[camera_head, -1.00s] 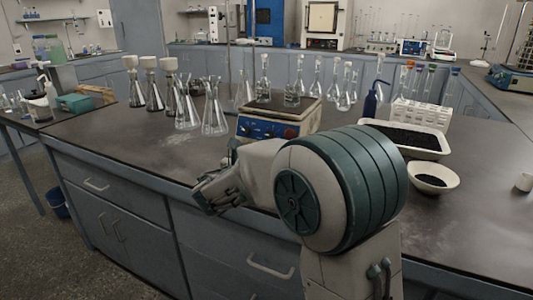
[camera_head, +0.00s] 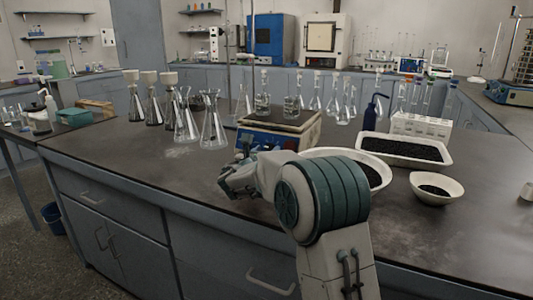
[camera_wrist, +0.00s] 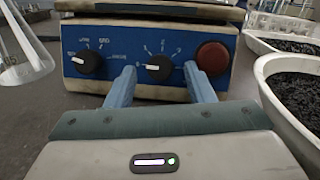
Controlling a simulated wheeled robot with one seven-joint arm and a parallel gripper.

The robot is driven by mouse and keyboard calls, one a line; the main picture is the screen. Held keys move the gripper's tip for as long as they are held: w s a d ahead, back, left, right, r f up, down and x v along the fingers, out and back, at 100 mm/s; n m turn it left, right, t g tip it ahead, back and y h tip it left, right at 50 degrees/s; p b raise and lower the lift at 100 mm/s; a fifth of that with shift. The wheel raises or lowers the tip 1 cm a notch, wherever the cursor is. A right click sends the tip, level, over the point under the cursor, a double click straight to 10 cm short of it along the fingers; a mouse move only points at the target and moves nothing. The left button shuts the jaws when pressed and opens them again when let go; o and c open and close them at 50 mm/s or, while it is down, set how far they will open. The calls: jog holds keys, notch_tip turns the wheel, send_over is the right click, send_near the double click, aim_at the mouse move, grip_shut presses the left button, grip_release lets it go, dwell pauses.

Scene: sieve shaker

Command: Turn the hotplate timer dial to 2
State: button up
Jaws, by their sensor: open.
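Small markings ring both dials, too small to read surely. My gripper (camera_wrist: 160,84) is open, its two blue-grey fingers on either side of and just below the right dial. I cannot tell if they touch it. In the head view my gripper (camera_head: 236,178) is in front of the hotplate.
Several flasks (camera_head: 185,125) stand left of the hotplate. White trays of black granules (camera_head: 405,163), a small bowl (camera_head: 436,196), a blue wash bottle (camera_head: 371,112) and a white tube rack (camera_head: 420,128) are to the right. The bench front left is clear.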

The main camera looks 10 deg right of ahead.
jog(key=shift+w+d, duration=0.15)
jog(key=shift+w, duration=0.2)
jog(key=c, duration=1)
